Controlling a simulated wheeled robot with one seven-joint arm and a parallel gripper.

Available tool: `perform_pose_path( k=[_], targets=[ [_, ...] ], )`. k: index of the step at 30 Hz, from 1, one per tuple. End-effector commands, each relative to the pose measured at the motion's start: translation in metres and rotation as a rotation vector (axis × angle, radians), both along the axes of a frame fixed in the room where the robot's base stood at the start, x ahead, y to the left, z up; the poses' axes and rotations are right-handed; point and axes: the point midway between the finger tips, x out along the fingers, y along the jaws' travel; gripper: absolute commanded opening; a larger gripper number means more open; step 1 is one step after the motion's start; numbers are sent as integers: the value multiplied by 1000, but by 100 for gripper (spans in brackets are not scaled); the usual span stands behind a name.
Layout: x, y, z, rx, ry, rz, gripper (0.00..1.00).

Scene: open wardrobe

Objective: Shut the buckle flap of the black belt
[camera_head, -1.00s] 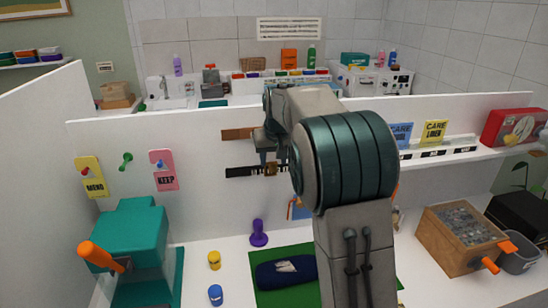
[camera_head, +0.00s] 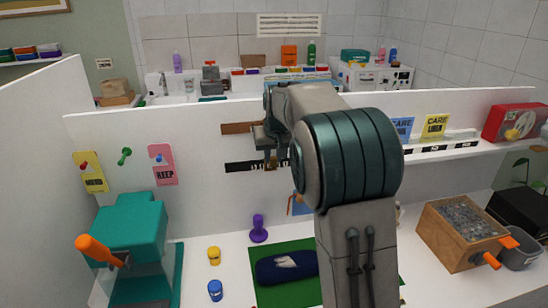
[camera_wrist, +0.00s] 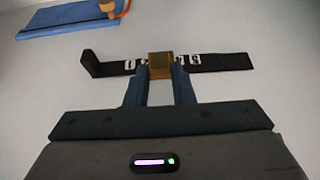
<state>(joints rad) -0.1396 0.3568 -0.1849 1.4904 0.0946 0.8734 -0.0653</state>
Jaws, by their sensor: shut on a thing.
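The black belt (camera_head: 240,167) lies flat across the white upright panel, below a brown strap. In the wrist view the belt (camera_wrist: 222,62) runs left to right with white markings, and its left end is bent out from the panel. The brass-brown buckle flap (camera_wrist: 160,66) sits mid-belt, between my fingertips. My gripper (camera_wrist: 160,79) is closed on it from below in that view. In the head view my gripper (camera_head: 270,160) is over the belt's buckle and hides most of it. I cannot tell how far the flap is tilted.
The brown strap (camera_head: 238,128) is just above. Pink (camera_head: 163,165) and yellow (camera_head: 91,172) tags hang at left. Below are a teal device (camera_head: 130,235) with an orange handle, a purple object (camera_head: 258,228) and a dark folded cloth on a green mat (camera_head: 305,246). A wooden box (camera_head: 460,235) stands right.

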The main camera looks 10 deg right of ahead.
Motion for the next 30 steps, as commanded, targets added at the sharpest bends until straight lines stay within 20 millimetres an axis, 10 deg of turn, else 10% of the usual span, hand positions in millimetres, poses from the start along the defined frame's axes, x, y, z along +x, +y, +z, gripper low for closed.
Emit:
perform_pose_path(
  k=[30],
  targets=[
    [-13,0,-38,0,-493,0,0]
  ],
)
